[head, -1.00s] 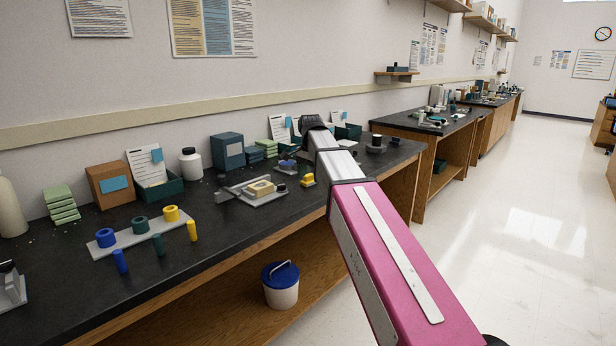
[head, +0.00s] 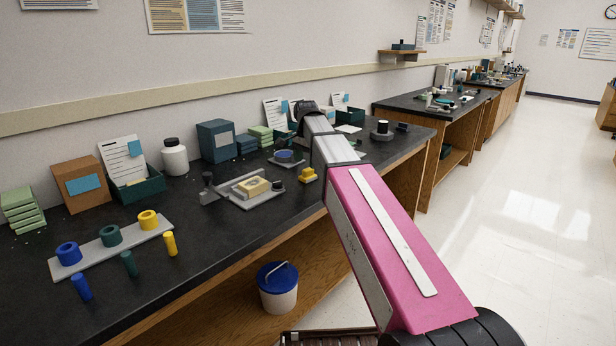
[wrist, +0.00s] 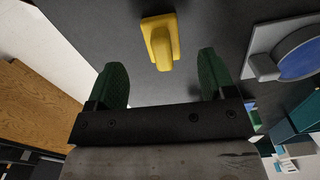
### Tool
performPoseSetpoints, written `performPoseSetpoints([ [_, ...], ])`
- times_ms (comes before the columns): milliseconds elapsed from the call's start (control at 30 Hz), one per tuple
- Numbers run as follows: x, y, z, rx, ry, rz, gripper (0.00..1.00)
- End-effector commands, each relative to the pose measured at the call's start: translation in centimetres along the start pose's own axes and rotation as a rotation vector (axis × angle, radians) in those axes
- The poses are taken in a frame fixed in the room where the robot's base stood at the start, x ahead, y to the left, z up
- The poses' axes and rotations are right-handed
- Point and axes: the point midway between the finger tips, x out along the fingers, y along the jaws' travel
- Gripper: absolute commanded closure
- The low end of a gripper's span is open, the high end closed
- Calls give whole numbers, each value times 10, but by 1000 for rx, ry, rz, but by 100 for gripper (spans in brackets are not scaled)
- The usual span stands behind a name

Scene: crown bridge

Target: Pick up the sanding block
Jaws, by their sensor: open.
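The sanding block, which I take to be the small yellow block with a raised grip (head: 308,175), sits on the dark bench top near its front edge, just left of my pink arm. In the wrist view the yellow block (wrist: 160,42) lies just beyond the fingertips, roughly midway between them. My gripper (wrist: 160,74) is open, with its two dark green fingers spread wide and nothing between them. In the head view my gripper cannot be made out behind the arm.
A grey tray with a pale yellow block (head: 253,188) stands left of the yellow block. A grey plate with a round blue disc (head: 284,156) is behind it, and shows close to the right finger side in the wrist view (wrist: 298,58). A lidded bucket (head: 278,288) stands below the bench.

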Motion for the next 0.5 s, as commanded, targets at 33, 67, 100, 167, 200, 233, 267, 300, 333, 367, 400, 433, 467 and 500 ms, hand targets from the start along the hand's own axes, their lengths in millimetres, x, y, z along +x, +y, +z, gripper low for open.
performPoseSetpoints([
  [33,6,0,0,0,-1,1,23],
  [67,8,0,0,0,-1,1,23],
  [100,10,0,0,0,0,1,23],
  [167,12,0,0,0,0,1,23],
  [200,13,0,0,0,0,1,23],
  [233,15,0,0,0,0,1,23],
  [267,18,0,0,0,0,1,23],
  [300,22,0,-1,0,0,1,23],
  [333,25,0,-1,0,0,1,23],
  [367,29,-1,-1,0,-1,1,23],
  [400,35,-1,-1,0,-1,2,23],
  [433,39,-1,-2,0,-1,2,23],
  [467,43,-1,-2,0,-1,2,23],
  [500,48,-1,-2,0,-1,2,23],
])
